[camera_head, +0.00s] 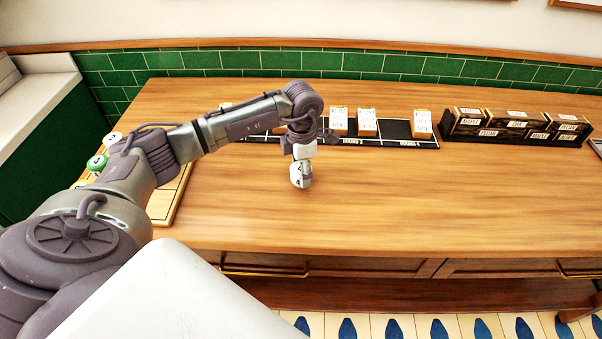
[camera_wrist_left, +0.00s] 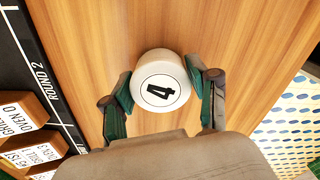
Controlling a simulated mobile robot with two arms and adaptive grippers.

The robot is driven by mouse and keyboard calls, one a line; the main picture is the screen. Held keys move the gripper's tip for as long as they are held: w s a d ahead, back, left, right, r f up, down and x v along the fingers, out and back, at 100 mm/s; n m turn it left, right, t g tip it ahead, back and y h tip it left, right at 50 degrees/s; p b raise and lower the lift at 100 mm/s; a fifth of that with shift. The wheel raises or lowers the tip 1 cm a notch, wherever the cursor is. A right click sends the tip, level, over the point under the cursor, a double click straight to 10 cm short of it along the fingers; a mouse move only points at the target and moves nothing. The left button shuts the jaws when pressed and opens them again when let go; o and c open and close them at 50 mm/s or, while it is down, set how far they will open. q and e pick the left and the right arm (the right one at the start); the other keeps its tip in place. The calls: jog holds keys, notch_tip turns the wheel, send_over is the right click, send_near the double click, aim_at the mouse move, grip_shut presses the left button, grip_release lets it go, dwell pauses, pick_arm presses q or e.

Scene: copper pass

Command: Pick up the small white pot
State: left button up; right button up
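The small white pot (camera_wrist_left: 160,88) has a black 4 in a ring on its top. In the left wrist view it sits between the two fingers of my left gripper (camera_wrist_left: 163,82), one finger pressed against each side. In the head view the pot (camera_head: 301,181) is at the lower end of my left gripper (camera_head: 301,170), over the wooden counter. I cannot tell whether its base touches the wood. My right gripper is in neither view.
A black board (camera_head: 396,131) with several white-labelled boxes (camera_head: 366,122) lies along the back. A dark rack (camera_head: 515,125) of labelled boxes stands at right. Green and white pots (camera_head: 97,163) stand by a wooden tray (camera_head: 165,203) at left. The counter's right front is clear.

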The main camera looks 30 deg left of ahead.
pick_arm(q)
jog(key=c, duration=0.7)
jog(key=shift+o, duration=0.2)
jog(key=shift+r, duration=0.1)
